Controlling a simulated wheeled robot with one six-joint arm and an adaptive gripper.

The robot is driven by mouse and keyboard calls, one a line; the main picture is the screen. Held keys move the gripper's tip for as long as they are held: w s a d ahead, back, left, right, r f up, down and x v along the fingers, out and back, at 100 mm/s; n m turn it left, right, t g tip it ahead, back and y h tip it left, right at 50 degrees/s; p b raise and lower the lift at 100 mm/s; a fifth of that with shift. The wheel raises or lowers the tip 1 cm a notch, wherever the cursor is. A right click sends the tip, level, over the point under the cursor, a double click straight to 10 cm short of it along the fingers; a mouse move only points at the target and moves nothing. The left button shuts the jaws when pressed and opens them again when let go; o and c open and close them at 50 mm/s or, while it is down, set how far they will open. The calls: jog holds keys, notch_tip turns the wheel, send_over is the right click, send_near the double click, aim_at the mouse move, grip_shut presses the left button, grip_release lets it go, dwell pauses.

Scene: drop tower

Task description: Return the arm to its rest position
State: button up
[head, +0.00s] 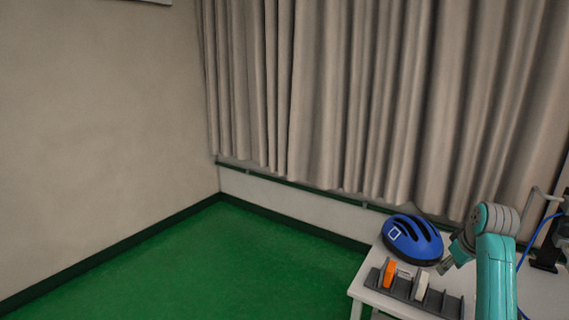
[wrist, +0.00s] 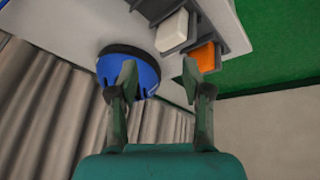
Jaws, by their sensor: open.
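My arm (head: 495,265) is teal and reaches over the white table from the right in the head view. My gripper (wrist: 158,78) is open in the wrist view, its two fingers spread with nothing between them. In the head view the gripper (head: 446,266) is small and partly hidden by the arm, close to the blue helmet and the grey rack. Whether it touches either cannot be told.
A blue helmet (head: 412,239) sits on the white table (head: 359,291). In front of it, a grey slotted rack (head: 445,304) holds an orange block (head: 390,273) and a white block (head: 421,286). A blue cable and dark equipment stand right. Green floor (head: 240,265) lies open left.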

jog(key=shift+m+t, duration=0.3)
jog(key=shift+t, duration=0.2)
jog(key=a+f, duration=0.1)
jog(key=f, duration=0.2)
jog(key=s+a+f, duration=0.1)
jog(key=f, duration=0.3)
jog(key=s+a+f, duration=0.1)
jog(key=a+f, duration=0.1)
jog(key=f, duration=0.1)
jog(key=shift+f, duration=0.35)
jog(key=s+a+f+m+t, duration=0.1)
jog(key=s+a+f+t, duration=0.1)
jog(key=s+a+f, duration=0.65)
jog(key=s+a+f+t, duration=0.1)
jog(key=s+a+f, duration=0.5)
jog(key=s+f, duration=0.6)
jog(key=s+a+r+m+t, duration=0.1)
jog(key=s+a+r+t, duration=0.15)
jog(key=s, duration=0.75)
jog(key=s+a+r+t, duration=0.1)
jog(key=s+a, duration=0.3)
jog(key=s, duration=0.7)
jog(key=s+a+r+t, duration=0.2)
jog(key=s+r, duration=1.3)
jog(key=shift+s+r+y, duration=0.2)
jog(key=shift+r+y, duration=0.1)
jog(key=shift+r, duration=0.1)
jog(key=shift+a, duration=0.1)
